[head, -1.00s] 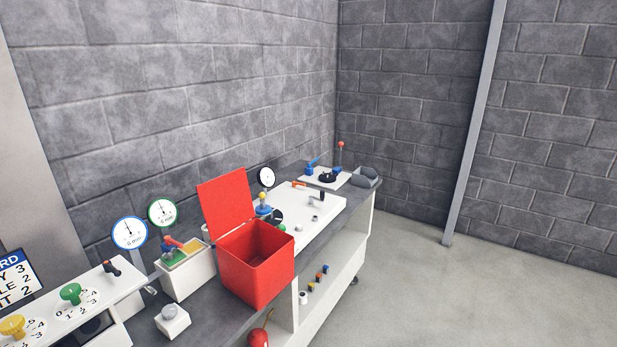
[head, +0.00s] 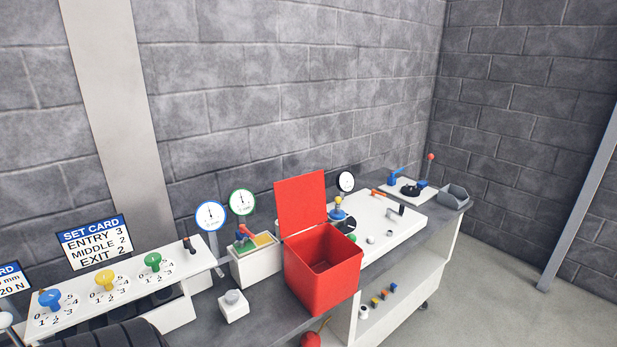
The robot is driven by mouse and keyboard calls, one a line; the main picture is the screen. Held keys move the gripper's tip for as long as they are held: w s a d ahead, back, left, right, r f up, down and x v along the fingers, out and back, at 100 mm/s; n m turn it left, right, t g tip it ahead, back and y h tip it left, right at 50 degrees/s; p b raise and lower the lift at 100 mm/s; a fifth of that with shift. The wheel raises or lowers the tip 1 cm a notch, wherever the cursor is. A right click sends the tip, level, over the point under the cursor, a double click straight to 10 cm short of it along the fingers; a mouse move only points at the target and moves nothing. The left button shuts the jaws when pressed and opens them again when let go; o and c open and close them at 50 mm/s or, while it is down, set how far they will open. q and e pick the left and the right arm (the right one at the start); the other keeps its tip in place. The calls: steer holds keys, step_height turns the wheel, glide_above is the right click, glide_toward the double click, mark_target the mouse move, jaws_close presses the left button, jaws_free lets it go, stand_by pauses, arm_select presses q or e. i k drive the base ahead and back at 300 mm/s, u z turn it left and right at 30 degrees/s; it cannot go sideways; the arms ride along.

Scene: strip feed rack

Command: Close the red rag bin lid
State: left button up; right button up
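The red rag bin (head: 322,277) stands on the grey bench top, near its front edge. Its red lid (head: 301,202) is open, standing up and tilted back at the rear of the bin. The inside of the bin shows and looks empty. Neither of my grippers shows in the head view.
Left of the bin are a white block with a grey button (head: 233,306), a box with a red and blue lever (head: 256,260), and a panel of coloured knobs (head: 121,287). A white plate (head: 385,227) lies to the right. A red ball (head: 311,339) hangs below the front edge.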

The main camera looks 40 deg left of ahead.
mark_target(300, 201)
steer(key=i, duration=2.05)
